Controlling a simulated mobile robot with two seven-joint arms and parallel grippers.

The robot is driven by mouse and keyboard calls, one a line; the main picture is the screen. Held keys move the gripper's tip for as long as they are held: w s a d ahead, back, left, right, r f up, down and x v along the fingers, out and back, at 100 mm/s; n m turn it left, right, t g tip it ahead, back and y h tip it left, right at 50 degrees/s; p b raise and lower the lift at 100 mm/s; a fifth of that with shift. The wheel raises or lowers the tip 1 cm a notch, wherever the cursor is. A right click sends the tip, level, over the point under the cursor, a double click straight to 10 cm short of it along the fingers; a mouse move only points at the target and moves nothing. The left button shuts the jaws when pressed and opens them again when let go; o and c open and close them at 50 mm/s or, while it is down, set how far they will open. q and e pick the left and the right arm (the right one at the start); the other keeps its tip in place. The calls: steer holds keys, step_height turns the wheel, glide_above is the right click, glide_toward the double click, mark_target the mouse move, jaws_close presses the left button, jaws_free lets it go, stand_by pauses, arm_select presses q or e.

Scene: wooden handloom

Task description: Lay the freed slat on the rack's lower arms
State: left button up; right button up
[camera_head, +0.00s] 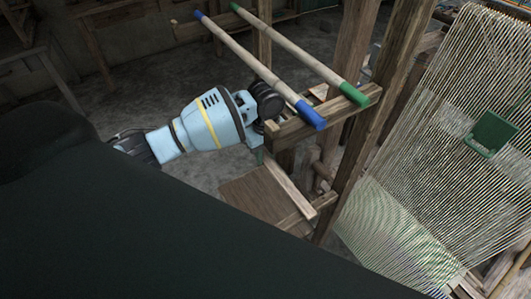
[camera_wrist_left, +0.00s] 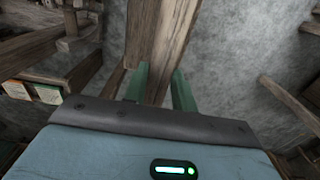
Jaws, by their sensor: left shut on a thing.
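My left gripper (camera_head: 258,154) is below the rack's upper arm, its tip partly hidden by the wrist. In the left wrist view its two green fingers (camera_wrist_left: 160,88) stand either side of a long wooden piece, which appears to be the slat (camera_wrist_left: 166,45). In the head view a pale plank (camera_head: 287,184), probably the slat, runs from the gripper down to the right. Its far end is close to the rack's lower arm (camera_head: 311,211); I cannot tell if they touch. My right gripper is not in view.
Two rods, one blue-ended (camera_head: 262,72) and one green-ended (camera_head: 300,54), lie across the rack's upper arm (camera_head: 330,115). The rack's upright post (camera_head: 372,130) stands right of the gripper. The loom's warp threads (camera_head: 465,120) fill the right side.

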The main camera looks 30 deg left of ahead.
mark_target(266, 157)
arm_select(q)
steer(key=shift+f, duration=0.2)
steer(key=o, duration=1)
steer(key=shift+r, duration=3.85)
